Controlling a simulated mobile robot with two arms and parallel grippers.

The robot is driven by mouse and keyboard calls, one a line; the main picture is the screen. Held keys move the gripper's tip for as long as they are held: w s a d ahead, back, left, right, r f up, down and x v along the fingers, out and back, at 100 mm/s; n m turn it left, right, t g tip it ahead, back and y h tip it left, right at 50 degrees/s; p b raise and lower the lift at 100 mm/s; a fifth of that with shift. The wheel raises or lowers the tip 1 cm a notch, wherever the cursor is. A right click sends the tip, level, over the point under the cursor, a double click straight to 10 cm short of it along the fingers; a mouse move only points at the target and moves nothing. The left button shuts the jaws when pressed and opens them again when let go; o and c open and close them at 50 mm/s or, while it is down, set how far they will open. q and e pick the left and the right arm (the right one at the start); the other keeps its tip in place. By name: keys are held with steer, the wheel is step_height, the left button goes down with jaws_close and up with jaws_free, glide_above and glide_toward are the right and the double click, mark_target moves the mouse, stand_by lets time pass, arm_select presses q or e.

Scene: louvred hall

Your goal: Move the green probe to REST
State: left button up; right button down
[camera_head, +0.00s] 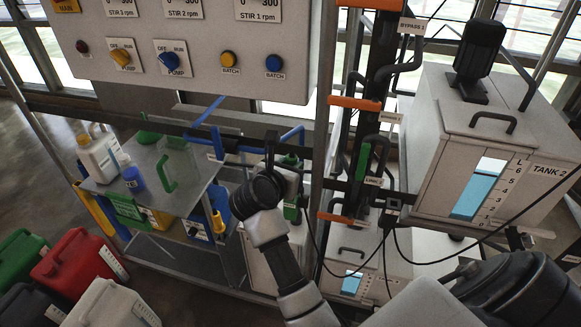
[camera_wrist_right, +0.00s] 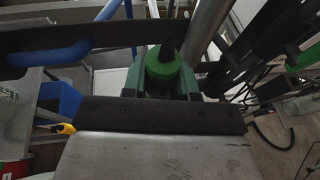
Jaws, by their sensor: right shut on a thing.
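The green probe (camera_wrist_right: 163,68) shows in the right wrist view as a green round body with a dark tip, between the jaws of my right gripper (camera_wrist_right: 165,88). The jaws are shut on it. In the head view my right gripper (camera_head: 288,182) is in front of the rack, and part of the green probe (camera_head: 291,160) shows beside it; the rest is hidden by my wrist. I cannot make out a REST label. My left gripper is not in view.
A control panel (camera_head: 200,95) hangs above. Blue hooked pipes (camera_head: 228,145) and a dark rail lie close to the gripper. Orange-handled pipework (camera_head: 355,103) and Tank 2 (camera_head: 425,140) stand right. A trolley (camera_head: 195,200) with bottles and several jerrycans (camera_head: 75,262) are left. Dark cables hang right.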

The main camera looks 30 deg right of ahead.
steer(key=f+b, duration=0.2)
steer(key=f, duration=0.1)
steer(key=f+b, duration=0.1)
steer(key=b, duration=0.1)
steer(key=shift+a+f, duration=0.25)
steer(key=shift+f, duration=0.1)
stand_by(0.7)
